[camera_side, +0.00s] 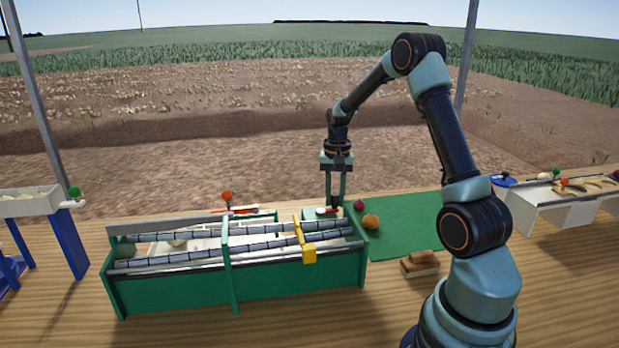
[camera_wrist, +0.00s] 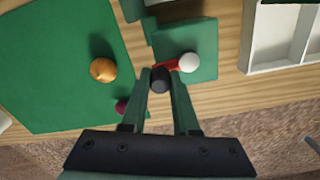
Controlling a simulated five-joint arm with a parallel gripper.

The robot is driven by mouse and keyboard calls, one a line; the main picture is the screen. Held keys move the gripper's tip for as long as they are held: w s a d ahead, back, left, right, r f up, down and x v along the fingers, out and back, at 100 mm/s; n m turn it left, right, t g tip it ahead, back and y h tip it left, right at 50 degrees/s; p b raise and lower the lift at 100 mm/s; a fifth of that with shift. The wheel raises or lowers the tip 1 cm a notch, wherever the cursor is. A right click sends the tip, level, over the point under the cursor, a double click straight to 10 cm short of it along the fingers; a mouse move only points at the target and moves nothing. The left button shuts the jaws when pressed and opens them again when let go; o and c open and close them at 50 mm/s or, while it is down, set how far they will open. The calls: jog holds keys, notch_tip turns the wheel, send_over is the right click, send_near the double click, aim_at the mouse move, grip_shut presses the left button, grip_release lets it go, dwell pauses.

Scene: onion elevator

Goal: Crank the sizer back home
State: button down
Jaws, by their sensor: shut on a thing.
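The sizer (camera_side: 165,290) is a long green frame with grey rollers on top and a yellow bracket (camera_side: 308,250) across its right part. At its back right corner is a small red crank (camera_side: 324,211). In the wrist view the red crank arm (camera_wrist: 171,66) runs between a white round part (camera_wrist: 188,62) and a black knob (camera_wrist: 160,80), above a green plate. My gripper (camera_side: 334,204) points straight down at the crank. In the wrist view its fingers (camera_wrist: 162,76) are closed around the black knob.
A green mat (camera_side: 400,215) right of the sizer holds an orange-brown onion (camera_side: 371,222) and a dark red one (camera_side: 359,204). A brown block (camera_side: 420,264) lies in front. A red-knobbed lever (camera_side: 227,197) stands behind the sizer. White trays (camera_side: 25,205) stand at both sides.

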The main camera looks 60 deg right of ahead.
jog(key=shift+w+r, duration=0.1)
jog(key=shift+w, duration=0.2)
jog(key=shift+w+d, duration=0.25)
jog(key=shift+w, duration=0.25)
dwell(0.4)
jog(key=shift+w, duration=0.65)
jog(key=shift+w+a, duration=0.15)
jog(key=shift+w, duration=0.5)
